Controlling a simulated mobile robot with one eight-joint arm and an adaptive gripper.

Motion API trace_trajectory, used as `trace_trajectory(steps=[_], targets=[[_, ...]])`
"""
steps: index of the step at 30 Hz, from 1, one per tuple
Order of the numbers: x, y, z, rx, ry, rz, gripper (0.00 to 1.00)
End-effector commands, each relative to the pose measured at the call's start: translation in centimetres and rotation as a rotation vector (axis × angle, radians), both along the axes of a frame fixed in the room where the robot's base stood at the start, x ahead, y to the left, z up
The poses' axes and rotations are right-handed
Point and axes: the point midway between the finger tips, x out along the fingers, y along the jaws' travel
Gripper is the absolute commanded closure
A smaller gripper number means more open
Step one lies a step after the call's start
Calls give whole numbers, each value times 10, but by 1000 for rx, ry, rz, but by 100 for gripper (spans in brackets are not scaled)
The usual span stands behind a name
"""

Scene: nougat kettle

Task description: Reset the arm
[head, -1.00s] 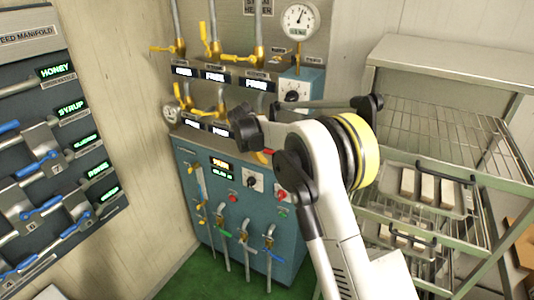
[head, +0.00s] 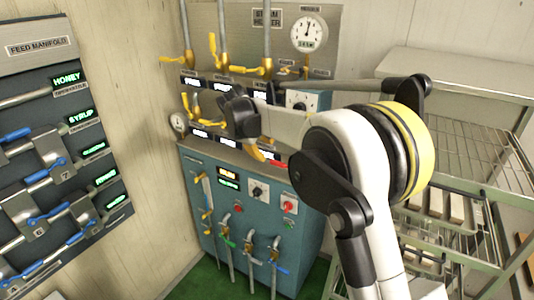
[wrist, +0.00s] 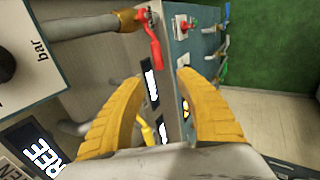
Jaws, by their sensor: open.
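My gripper (wrist: 161,78) is open, its two curved yellow fingers apart with nothing between them. In the wrist view it is in front of the steam heater's blue cabinet (wrist: 205,45) and its small displays. A red valve handle (wrist: 152,40) on a brass fitting lies just beyond the left fingertip; I cannot tell if they touch. In the head view my white arm (head: 350,150) is bent, with a yellow-banded joint at right, and reaches left across the heater panel.
The feed manifold (head: 38,65) with blue-handled valves is on the left wall. A pressure gauge (head: 308,32) and yellow-handled valves (head: 222,68) are above the cabinet. A wire-shelf rack (head: 470,150) with trays stands right, behind my arm. Green floor (head: 200,282) shows below.

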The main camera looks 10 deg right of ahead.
Motion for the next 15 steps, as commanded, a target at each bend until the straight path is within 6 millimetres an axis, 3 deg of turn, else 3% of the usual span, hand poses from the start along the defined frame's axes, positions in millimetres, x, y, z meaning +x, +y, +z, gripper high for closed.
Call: trace_trajectory(steps=[10,13,15], targets=[[-6,-4,4,12,-4,-10,60],[-25,-17,14,52,-19,-44,60],[-48,-30,24,99,-36,-83,60]])
